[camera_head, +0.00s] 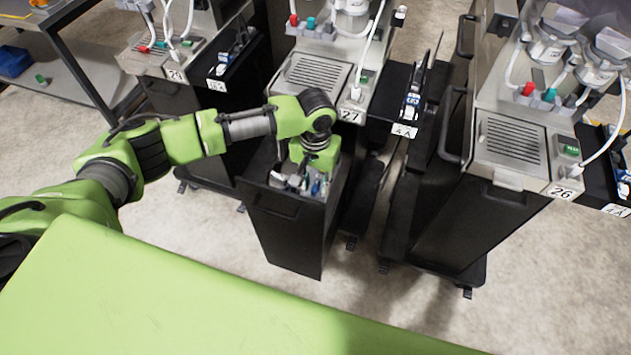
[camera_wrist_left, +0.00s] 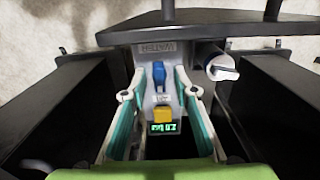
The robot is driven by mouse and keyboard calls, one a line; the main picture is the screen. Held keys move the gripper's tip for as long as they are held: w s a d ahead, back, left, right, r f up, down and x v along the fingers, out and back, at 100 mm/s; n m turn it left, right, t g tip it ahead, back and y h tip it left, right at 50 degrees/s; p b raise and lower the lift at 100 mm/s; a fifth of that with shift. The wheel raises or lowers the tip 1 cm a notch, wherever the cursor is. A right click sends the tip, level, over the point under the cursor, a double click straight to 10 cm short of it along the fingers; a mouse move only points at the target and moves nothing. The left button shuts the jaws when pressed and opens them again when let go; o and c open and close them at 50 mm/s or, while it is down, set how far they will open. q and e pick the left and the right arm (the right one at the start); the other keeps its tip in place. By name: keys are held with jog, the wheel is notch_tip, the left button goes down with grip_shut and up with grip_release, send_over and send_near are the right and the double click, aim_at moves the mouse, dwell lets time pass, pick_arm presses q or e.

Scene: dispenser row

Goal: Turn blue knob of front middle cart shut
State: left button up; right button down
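The front middle cart (camera_head: 290,230), labelled 27, stands in the middle of the head view. My left gripper (camera_head: 300,182) reaches down over its front box, and small parts there are partly hidden. In the left wrist view a blue knob (camera_wrist_left: 131,76) sits on a grey device (camera_wrist_left: 150,50). My left gripper (camera_wrist_left: 168,70) has its two fingers apart, with nothing gripped between them. A yellow button (camera_wrist_left: 162,113) and a green lit display (camera_wrist_left: 163,127) show between the fingers. My right gripper is not in view.
Another cart (camera_head: 450,220), labelled 26, stands to the right, and one labelled 29 (camera_head: 172,75) stands to the left. A black side tray (camera_head: 395,120) is right of the middle cart. A white-ended cylinder (camera_wrist_left: 222,70) sits right of the fingers. Floor in front is clear.

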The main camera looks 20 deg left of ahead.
pick_arm(q)
grip_shut()
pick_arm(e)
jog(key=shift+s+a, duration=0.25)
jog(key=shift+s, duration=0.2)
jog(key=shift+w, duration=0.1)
